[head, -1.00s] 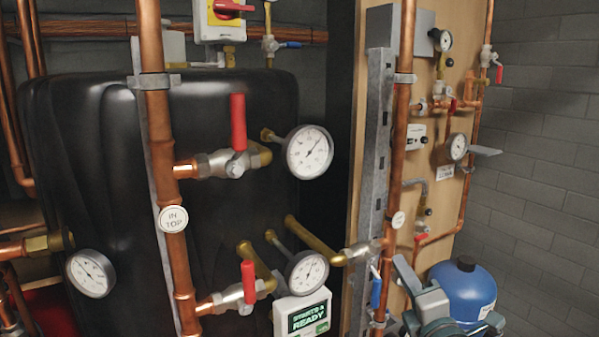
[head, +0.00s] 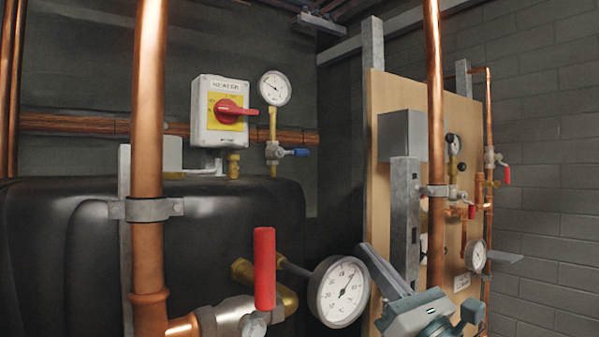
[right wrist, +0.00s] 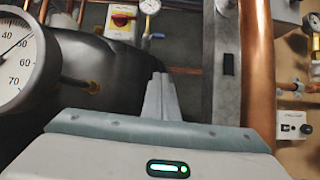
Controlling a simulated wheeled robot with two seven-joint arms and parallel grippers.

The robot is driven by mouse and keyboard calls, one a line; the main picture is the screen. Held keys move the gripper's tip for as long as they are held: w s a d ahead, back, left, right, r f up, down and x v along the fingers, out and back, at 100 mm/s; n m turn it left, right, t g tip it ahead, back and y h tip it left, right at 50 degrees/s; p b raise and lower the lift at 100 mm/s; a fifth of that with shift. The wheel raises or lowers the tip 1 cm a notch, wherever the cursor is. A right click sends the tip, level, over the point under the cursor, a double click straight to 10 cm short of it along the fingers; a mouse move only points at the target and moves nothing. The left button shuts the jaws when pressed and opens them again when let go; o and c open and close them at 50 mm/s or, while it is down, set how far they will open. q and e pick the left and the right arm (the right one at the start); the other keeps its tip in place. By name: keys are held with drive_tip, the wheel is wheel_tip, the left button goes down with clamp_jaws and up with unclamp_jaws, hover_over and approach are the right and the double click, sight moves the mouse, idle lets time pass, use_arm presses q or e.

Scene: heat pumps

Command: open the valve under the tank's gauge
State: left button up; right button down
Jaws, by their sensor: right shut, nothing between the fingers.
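The tank (head: 60,215) is a black, rounded body at the left in the head view. Above its back edge a small round gauge (head: 274,88) sits on a brass stem. Under it is a valve with a blue lever (head: 298,152) pointing right, across the pipe. In the right wrist view this gauge (right wrist: 150,5) and the blue lever (right wrist: 155,36) show beyond my fingertips. My right gripper (head: 364,250) is shut and empty, its fingers pointing up and left, below and right of the valve in the picture. My left gripper is not in view.
A heater switch box (head: 221,110) with a red knob stands left of the valve. A large gauge (head: 339,291) and a red-handled valve (head: 264,268) stand in front of the tank. Copper pipes (head: 436,150) and a wooden panel (head: 382,95) flank my right arm.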

sight(293, 152)
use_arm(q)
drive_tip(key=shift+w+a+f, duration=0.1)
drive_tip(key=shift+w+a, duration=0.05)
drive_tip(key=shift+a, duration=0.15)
use_arm(e)
drive_tip(key=shift+w+a+r+n, duration=0.25)
drive_tip(key=shift+a+r+n, duration=0.05)
drive_tip(key=shift+r+n, duration=0.1)
drive_tip(key=shift+s+r, duration=0.1)
